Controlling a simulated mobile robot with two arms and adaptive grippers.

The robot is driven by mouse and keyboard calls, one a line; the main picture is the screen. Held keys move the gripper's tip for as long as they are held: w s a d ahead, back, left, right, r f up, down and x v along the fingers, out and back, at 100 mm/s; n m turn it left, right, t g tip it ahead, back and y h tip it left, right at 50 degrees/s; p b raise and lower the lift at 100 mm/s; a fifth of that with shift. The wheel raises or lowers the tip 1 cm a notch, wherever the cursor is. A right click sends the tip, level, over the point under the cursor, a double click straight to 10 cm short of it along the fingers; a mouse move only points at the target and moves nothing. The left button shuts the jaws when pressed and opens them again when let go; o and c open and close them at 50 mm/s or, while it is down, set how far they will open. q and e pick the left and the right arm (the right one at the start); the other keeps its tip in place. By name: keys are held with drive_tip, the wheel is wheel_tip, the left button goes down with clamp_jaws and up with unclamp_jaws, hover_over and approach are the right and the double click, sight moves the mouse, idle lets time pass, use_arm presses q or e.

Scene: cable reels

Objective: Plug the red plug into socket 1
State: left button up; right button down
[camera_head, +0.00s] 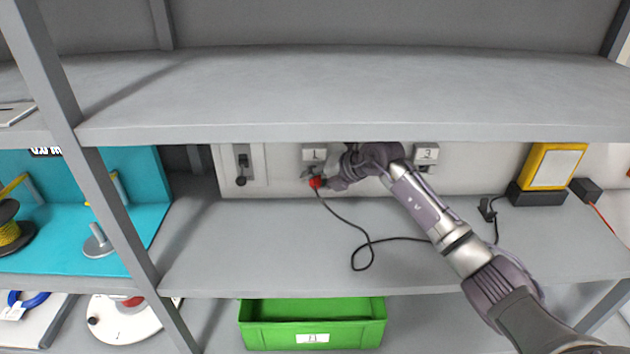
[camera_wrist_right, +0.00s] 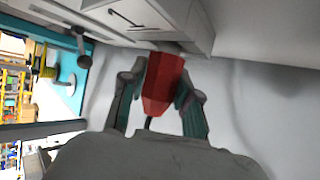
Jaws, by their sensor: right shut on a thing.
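The red plug (camera_head: 316,182) is at the back panel, just below the plate labelled 1, with a black cable running down from it. My right gripper (camera_head: 322,184) is shut on the red plug. In the right wrist view, the red plug (camera_wrist_right: 162,85) sits between the two fingers, its far end close to or against a white box-like socket (camera_wrist_right: 170,15). Whether its pins are inside the socket is hidden. Socket 1 (camera_head: 313,156) is partly covered by the plug and gripper. My left gripper is not in view.
Socket 3 (camera_head: 426,155) is right of my right arm. A switch (camera_head: 242,165) is on the panel's left. The black cable (camera_head: 362,243) loops on the grey shelf. A yellow device (camera_head: 555,165) stands right. A green bin (camera_head: 312,325) is below. The upper shelf (camera_head: 340,100) overhangs the arm.

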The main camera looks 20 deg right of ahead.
drive_tip(key=shift+w, duration=0.35)
idle(0.6)
drive_tip(key=shift+c, duration=1.3)
unclamp_jaws()
drive_tip(key=shift+p+v, duration=0.75)
drive_tip(key=shift+v, duration=0.1)
drive_tip(key=shift+s+d+r+p, duration=0.25)
drive_tip(key=shift+s+r+p, duration=0.2)
drive_tip(key=shift+s+p, duration=0.25)
drive_tip(key=shift+s+d+r+p, duration=0.2)
drive_tip(key=shift+s+r+p, duration=0.35)
drive_tip(key=shift+s, duration=0.2)
drive_tip(key=shift+s+d+r+p, duration=0.2)
drive_tip(key=shift+s+p, duration=0.15)
drive_tip(key=shift+s, duration=0.1)
drive_tip(key=shift+s+d+r+p, duration=0.15)
drive_tip(key=shift+s+r+p, duration=0.15)
drive_tip(key=shift+s, duration=0.15)
drive_tip(key=shift+f, duration=0.1)
